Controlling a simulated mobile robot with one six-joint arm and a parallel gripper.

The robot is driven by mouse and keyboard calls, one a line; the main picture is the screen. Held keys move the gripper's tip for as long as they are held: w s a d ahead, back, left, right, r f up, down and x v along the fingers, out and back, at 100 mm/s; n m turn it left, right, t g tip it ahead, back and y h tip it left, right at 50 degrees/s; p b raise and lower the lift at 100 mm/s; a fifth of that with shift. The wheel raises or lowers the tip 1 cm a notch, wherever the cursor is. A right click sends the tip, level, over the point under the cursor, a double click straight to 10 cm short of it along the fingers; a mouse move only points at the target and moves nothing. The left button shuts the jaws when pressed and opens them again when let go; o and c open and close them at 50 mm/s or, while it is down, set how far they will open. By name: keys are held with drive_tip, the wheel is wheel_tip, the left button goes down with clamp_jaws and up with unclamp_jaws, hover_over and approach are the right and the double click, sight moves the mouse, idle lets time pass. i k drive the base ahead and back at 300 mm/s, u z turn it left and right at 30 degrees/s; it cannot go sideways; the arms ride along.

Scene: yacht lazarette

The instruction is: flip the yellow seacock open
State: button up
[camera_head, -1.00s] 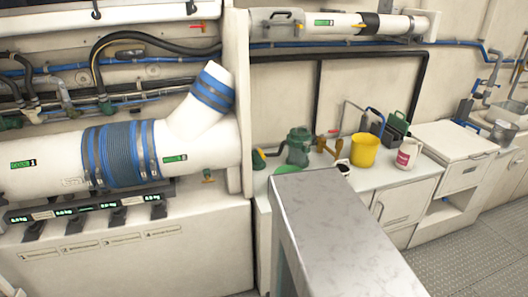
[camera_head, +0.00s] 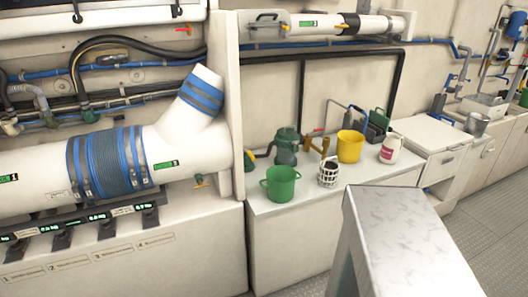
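A small yellow handle (camera_head: 342,26) sits on the white upper pipe (camera_head: 320,23) at the top. I cannot tell which of these is the yellow seacock; both are too small to read as open or closed. A brass fitting (camera_head: 318,144) with a red lever (camera_head: 318,130) stands on the counter by a green pump-like unit (camera_head: 287,142). A red-orange handle (camera_head: 183,29) is at the upper left. My gripper is not in view.
A grey-topped block (camera_head: 405,235) stands close in the foreground. A green bucket (camera_head: 280,184), white basket (camera_head: 328,174), yellow bucket (camera_head: 350,146) and white jug (camera_head: 390,150) stand on the white counter (camera_head: 310,187). Grey floor (camera_head: 465,225) is open at the right.

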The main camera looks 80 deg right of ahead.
sight(245, 150)
drive_tip(key=u, duration=0.2)
drive_tip(key=k, duration=0.2)
drive_tip(key=z, duration=2.25)
drive_tip(key=k, duration=0.5)
drive_tip(key=z, duration=0.45)
drive_tip(key=i, duration=0.45)
drive_tip(key=u, duration=0.05)
